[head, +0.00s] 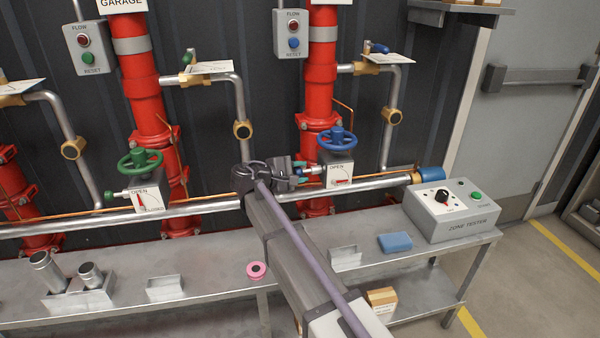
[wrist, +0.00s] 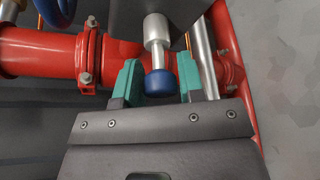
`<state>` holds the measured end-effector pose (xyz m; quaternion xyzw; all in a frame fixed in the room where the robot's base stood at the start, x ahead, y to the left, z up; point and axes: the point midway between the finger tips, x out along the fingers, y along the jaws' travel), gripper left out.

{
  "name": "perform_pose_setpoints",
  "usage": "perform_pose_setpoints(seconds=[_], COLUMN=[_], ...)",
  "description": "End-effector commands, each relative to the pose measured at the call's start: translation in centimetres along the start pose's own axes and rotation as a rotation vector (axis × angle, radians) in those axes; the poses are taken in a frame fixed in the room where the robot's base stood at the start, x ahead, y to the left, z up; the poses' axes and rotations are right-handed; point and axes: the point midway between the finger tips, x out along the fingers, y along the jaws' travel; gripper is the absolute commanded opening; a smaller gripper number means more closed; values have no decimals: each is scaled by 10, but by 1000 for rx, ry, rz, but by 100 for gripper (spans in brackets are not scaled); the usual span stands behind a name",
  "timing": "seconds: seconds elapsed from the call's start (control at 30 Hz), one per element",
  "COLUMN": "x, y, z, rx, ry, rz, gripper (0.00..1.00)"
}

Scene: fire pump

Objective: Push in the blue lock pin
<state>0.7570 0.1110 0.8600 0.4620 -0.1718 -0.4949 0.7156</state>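The blue lock pin (head: 314,170) sticks out from the left side of the white OPEN/CLOSED indicator box (head: 339,174) below the blue handwheel (head: 336,140). In the wrist view the pin shows a round blue knob (wrist: 160,83) on a pale metal stem. My gripper (head: 303,173) is at the pin from the left. Its teal fingertips stand apart on both sides of the knob, as the wrist view of my gripper (wrist: 158,82) shows. A gap shows left of the knob; the right finger is very close to it, and I cannot tell whether they touch.
A red riser (head: 323,50) and a horizontal steel pipe (head: 385,182) run close by. A green handwheel (head: 139,161) with its own pin is at left.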

Motion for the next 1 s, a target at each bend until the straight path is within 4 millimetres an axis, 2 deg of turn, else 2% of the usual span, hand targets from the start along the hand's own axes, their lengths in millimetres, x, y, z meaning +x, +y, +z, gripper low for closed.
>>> perform_pose_setpoints(seconds=[0.03,0.2,0.5,0.57,0.8,0.9,1.0], x=[0,-1,-7,-15,-75,-95,-106], y=[0,0,1,2,3,2,1], z=[0,0,0,0,1,1,0], rx=[0,0,0,0,-1,-1,0], ry=[0,1,3,4,4,3,2], rz=[0,0,1,2,2,1,1], gripper=[41,57,57,57,57,57,57])
